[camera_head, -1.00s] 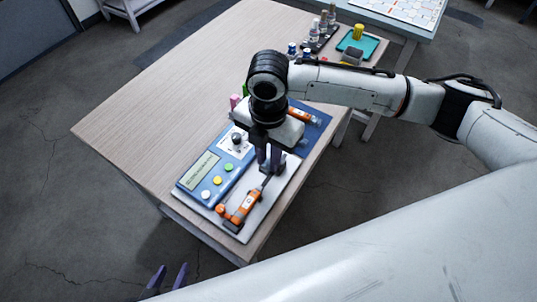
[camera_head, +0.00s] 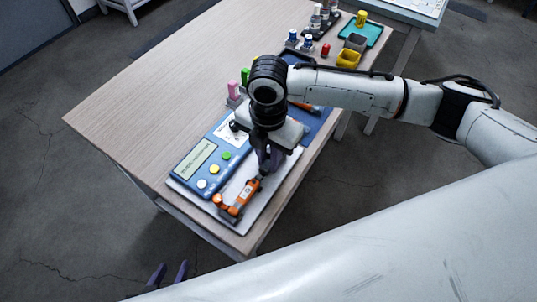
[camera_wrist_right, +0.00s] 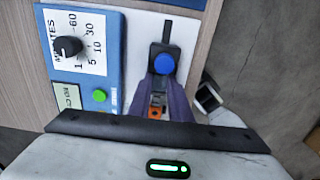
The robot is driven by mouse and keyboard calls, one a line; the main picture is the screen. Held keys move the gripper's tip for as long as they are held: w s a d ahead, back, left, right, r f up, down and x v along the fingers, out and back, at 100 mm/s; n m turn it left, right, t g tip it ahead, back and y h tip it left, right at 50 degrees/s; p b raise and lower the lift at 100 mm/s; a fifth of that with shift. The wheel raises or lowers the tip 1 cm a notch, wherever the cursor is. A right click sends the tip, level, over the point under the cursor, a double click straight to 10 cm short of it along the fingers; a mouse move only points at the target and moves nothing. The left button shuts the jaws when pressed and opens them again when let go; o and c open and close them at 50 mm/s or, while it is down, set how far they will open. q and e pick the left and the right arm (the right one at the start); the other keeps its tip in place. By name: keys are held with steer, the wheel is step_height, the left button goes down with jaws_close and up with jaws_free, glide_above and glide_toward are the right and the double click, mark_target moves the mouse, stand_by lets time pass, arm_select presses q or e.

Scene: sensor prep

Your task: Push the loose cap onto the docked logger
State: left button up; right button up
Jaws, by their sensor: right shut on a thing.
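The docked logger (camera_head: 243,196), orange with dark parts, lies on the light board at the near end of the table. My right gripper (camera_wrist_right: 160,82) is low over the board, at the far end of the logger. Its purple fingers are closed around a small greyish piece (camera_wrist_right: 157,98), which seems to be the loose cap; the fingers largely hide it. A bit of orange shows behind it, and whether the two touch is hidden. A dark block with a blue round top (camera_wrist_right: 163,61) sits just past the fingertips. My left gripper (camera_head: 168,274) is open and empty, off the table's near side.
A blue device with a screen, buttons and knob (camera_head: 197,158) lies left of the logger. Another orange item (camera_head: 304,106) lies on a blue mat farther back. Bottles, a teal tray (camera_head: 372,38) and yellow bin (camera_head: 348,58) stand at the back. The table's left is clear.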

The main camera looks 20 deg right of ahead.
steer(key=shift+s+a+f+p, duration=0.1)
steer(key=shift+s+a+p, duration=0.1)
steer(key=shift+p, duration=0.35)
stand_by(0.5)
steer(key=shift+p, duration=0.55)
stand_by(0.3)
steer(key=shift+s+a+p, duration=0.35)
steer(key=shift+a+p, duration=0.2)
steer(key=shift+p, duration=0.55)
stand_by(0.8)
steer(key=shift+s+a, duration=0.2)
steer(key=shift+a, duration=0.05)
stand_by(0.9)
steer(key=o, duration=1.1)
steer(key=shift+o, duration=0.2)
steer(key=shift+r+p, duration=0.35)
steer(key=shift+r, duration=0.3)
steer(key=shift+r, duration=0.1)
